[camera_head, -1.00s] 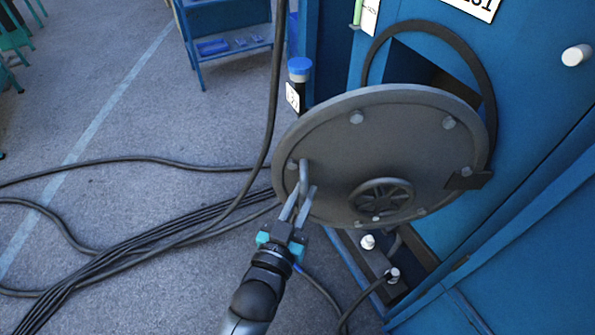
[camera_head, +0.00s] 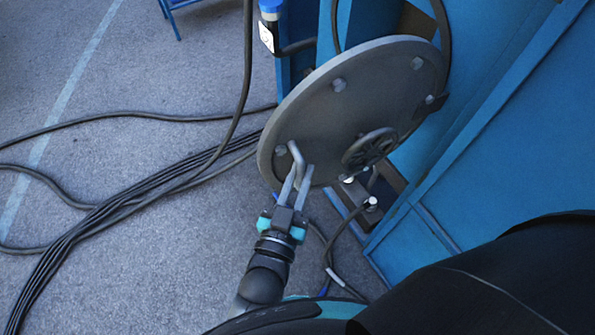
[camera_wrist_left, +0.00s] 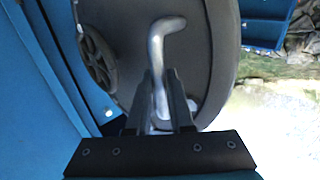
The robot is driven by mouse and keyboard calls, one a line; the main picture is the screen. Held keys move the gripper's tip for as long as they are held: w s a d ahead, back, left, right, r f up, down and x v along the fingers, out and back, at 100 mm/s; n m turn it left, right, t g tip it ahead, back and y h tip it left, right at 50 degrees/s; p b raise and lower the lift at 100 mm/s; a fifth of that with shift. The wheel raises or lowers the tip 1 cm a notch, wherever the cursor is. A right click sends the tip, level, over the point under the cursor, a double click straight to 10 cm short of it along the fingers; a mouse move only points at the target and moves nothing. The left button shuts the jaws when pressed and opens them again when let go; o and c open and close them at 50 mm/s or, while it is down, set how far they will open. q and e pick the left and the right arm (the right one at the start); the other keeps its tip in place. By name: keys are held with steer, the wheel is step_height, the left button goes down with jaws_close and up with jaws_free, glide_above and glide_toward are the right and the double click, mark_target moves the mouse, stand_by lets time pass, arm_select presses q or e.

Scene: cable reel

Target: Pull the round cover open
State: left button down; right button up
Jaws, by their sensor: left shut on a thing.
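The round grey cover (camera_head: 340,110) stands swung out from the blue cabinet, with its hinge side at the right and a dark gap behind it. It has bolts around its rim and a small handwheel (camera_head: 369,149). A bent metal handle (camera_head: 297,158) sits near its lower left edge. My left gripper (camera_head: 296,180) is shut on this handle. In the left wrist view the handle (camera_wrist_left: 158,45) rises between the two fingers (camera_wrist_left: 160,100), with the cover (camera_wrist_left: 205,60) behind it. My right gripper is not in view.
The blue cabinet (camera_head: 480,90) fills the right side. A blue-capped post (camera_head: 270,25) stands behind the cover. Dark cables (camera_head: 130,195) run across the grey floor at left, and another cable (camera_head: 335,255) lies below the cover. Open floor (camera_head: 180,65) lies to the left.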

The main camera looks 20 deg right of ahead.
arm_select(q)
steer(key=shift+d, duration=0.1)
steer(key=c, duration=0.8)
jaws_free()
steer(key=shift+s+a, duration=0.3)
steer(key=shift+s, duration=0.15)
steer(key=b+v, duration=0.1)
steer(key=v, duration=1.3)
